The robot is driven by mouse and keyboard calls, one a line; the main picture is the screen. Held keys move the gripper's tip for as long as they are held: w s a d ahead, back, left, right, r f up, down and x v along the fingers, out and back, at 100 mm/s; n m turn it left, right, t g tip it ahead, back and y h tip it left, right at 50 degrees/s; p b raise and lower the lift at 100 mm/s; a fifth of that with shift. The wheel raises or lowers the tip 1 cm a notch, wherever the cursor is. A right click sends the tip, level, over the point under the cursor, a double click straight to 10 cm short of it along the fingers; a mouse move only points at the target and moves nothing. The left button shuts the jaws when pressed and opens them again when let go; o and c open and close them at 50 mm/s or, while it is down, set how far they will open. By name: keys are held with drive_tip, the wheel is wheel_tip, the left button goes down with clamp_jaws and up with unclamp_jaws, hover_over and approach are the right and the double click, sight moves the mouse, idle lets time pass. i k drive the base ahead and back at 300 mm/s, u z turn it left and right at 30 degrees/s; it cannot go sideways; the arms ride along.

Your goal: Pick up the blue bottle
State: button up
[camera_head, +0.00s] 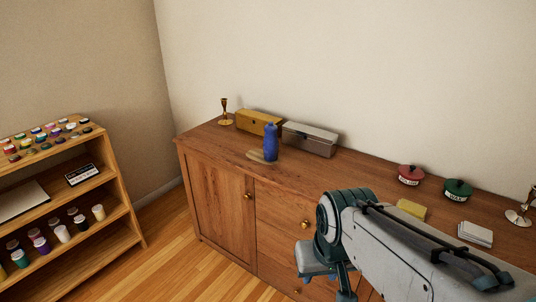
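The blue bottle (270,143) stands upright on the left half of the wooden cabinet top (218,138), near its front edge. A flat light-wood piece (255,156) lies at its base; I cannot tell whether the bottle stands on it or beside it. My arm (400,255) reaches in from the lower right, in front of the cabinet. My gripper's fingers are not visible in this view. The bottle is clear of my arm.
Close behind the bottle stand a yellow box (257,122) and a grey box (309,140). A brass candlestick (225,113) is to their left. A red pot (410,174), a green pot (457,189) and a yellow block (411,209) are at right. A shelf (120,190) stands left.

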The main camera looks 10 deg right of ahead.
sight(270, 144)
drive_tip(key=u, duration=1)
drive_tip(key=i, duration=1.35)
drive_tip(key=z, duration=0.7)
drive_tip(key=i, duration=0.9)
drive_tip(key=z, duration=0.95)
